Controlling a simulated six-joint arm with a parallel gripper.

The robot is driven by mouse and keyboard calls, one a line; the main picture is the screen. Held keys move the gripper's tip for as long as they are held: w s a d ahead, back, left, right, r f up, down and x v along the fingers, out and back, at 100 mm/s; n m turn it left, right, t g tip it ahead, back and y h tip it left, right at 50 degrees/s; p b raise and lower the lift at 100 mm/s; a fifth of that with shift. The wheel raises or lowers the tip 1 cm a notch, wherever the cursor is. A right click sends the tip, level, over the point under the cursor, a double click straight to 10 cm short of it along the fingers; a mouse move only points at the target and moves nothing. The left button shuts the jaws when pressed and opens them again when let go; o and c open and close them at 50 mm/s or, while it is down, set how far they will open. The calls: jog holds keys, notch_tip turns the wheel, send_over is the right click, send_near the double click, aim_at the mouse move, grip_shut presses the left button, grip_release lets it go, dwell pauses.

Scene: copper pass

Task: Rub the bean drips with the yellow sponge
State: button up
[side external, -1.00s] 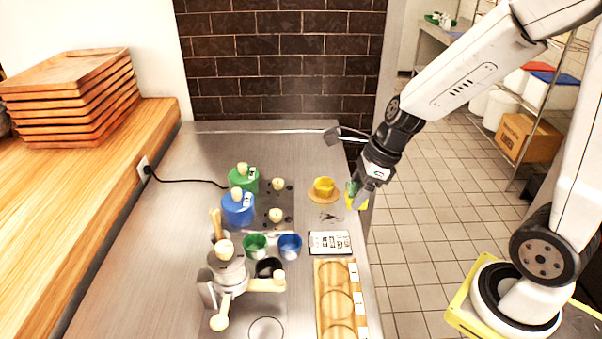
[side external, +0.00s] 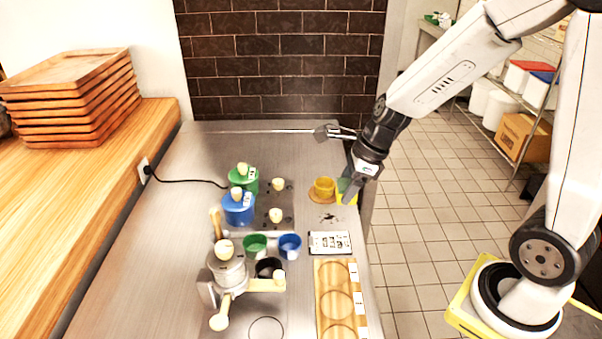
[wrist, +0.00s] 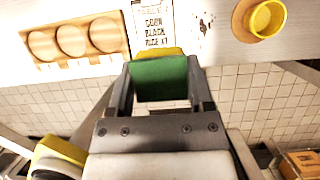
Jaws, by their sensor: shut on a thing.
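My gripper (side external: 347,196) is shut on the yellow sponge (side external: 345,186), near the right edge of the steel counter. In the wrist view the sponge (wrist: 160,80) shows a green face between the fingers, with a yellow strip at its far end. The bean drips (side external: 328,218) are small dark marks on the counter, between the yellow cup and the printed card, to the left of my gripper. They also show as specks in the wrist view (wrist: 204,24). I cannot tell whether the sponge touches the counter.
A yellow cup (side external: 324,186) stands on a round wooden saucer close to my gripper. A printed card (side external: 330,243) and a wooden tray with round recesses (side external: 322,300) lie nearer. Green (side external: 255,245) and blue (side external: 290,246) cups stand left.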

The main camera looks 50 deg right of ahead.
jog(key=w+d+f, duration=0.1)
jog(key=w+f, duration=0.3)
jog(key=w, duration=0.5)
jog(key=shift+f, duration=0.2)
jog(key=shift+f, duration=0.1)
